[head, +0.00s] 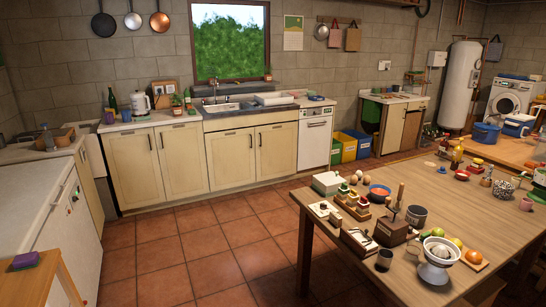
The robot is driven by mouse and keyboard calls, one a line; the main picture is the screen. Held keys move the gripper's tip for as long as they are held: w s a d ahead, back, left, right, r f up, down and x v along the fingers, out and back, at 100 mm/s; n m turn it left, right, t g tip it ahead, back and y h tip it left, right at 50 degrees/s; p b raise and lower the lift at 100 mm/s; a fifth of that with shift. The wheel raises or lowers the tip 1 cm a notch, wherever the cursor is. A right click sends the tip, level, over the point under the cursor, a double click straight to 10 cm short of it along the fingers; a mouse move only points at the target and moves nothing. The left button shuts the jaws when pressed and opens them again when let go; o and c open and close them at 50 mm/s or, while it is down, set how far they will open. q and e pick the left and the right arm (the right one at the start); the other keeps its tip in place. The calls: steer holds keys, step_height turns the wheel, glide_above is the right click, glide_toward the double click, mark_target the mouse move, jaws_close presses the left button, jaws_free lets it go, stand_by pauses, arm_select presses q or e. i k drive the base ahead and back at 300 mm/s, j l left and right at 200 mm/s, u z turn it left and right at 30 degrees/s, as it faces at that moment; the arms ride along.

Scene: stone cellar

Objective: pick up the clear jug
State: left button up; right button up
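I cannot make out a clear jug for certain in the head view. A pale, jug-shaped vessel or kettle (140,104) stands upright on the left part of the back counter, beside a dark green bottle (112,101); it is too small to tell whether it is see-through. Neither of my grippers shows in this view.
A white chest (40,220) stands at the left. Coloured bins (350,147) stand by the far wall. The tiled floor (205,245) between is clear.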

mark_target(176, 103)
steer(key=i+u, duration=0.2)
steer(key=i, duration=0.4)
steer(key=i+u, duration=0.2)
steer(key=i, duration=0.45)
steer(key=i+l+u, duration=0.2)
steer(key=i, duration=1.65)
steer(key=i+j+z, duration=0.1)
steer(key=i, duration=1.15)
steer(key=i+j+z, duration=0.2)
steer(key=i+j, duration=0.25)
steer(key=i+j+z, duration=0.2)
steer(key=i+j, duration=0.3)
steer(key=i+j+z, duration=0.2)
steer(key=i+j, duration=0.25)
steer(key=j, duration=0.2)
